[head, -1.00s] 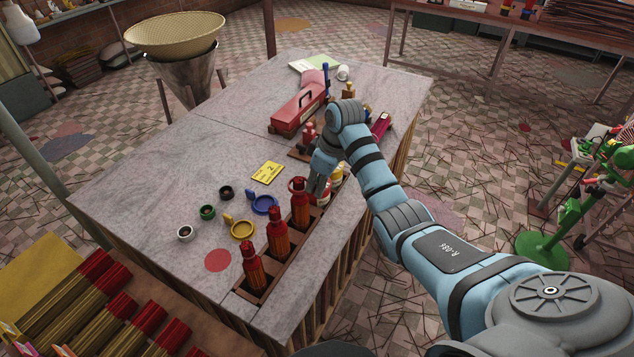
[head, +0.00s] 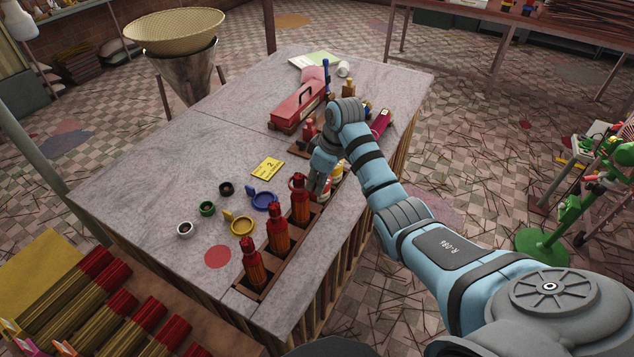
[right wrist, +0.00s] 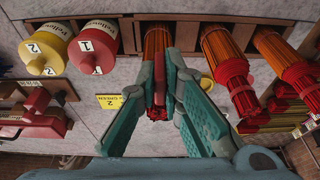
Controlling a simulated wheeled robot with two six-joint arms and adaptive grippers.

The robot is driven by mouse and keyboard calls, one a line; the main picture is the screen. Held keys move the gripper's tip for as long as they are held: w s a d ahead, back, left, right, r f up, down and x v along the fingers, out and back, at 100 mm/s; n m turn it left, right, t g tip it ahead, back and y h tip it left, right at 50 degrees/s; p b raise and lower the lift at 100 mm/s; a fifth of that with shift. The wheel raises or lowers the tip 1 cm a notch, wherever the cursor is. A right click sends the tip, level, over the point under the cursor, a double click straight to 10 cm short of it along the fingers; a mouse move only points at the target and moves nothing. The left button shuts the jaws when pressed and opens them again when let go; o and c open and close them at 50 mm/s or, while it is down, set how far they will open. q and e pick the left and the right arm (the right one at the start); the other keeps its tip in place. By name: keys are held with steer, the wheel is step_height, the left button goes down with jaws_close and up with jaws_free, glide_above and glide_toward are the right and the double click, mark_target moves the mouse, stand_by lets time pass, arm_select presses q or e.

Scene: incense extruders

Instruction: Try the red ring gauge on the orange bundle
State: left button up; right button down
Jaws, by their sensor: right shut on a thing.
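Three orange bundles with red tops stand upright in a wooden rack: a near one (head: 253,268), a middle one (head: 278,238) and a far one (head: 300,210). The red ring gauge (head: 298,181) is at the top of the far bundle. It looks to be around the red top, but how far down it sits is unclear. My right gripper (head: 317,187) is beside that top, shut on the ring gauge. In the right wrist view the far bundle (right wrist: 157,48) shows between my gripper's fingers (right wrist: 160,115), which mostly hide the gauge. My left gripper is not in view.
A blue ring gauge (head: 264,200) and a yellow one (head: 242,226) lie left of the rack, near small cups and a yellow card (head: 268,168). Red and yellow containers (right wrist: 93,45) stand close beyond the gripper. A red box (head: 297,105) is farther back.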

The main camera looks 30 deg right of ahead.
steer(key=shift+f+b, duration=1.1)
steer(key=shift+f, duration=1.1)
step_height(320, 180, up, 4)
steer(key=p, duration=0.3)
steer(key=shift+f+p, duration=0.25)
steer(key=shift+p, duration=0.1)
steer(key=shift+r, duration=0.2)
step_height(320, 180, up, 2)
steer(key=shift+r, duration=2.65)
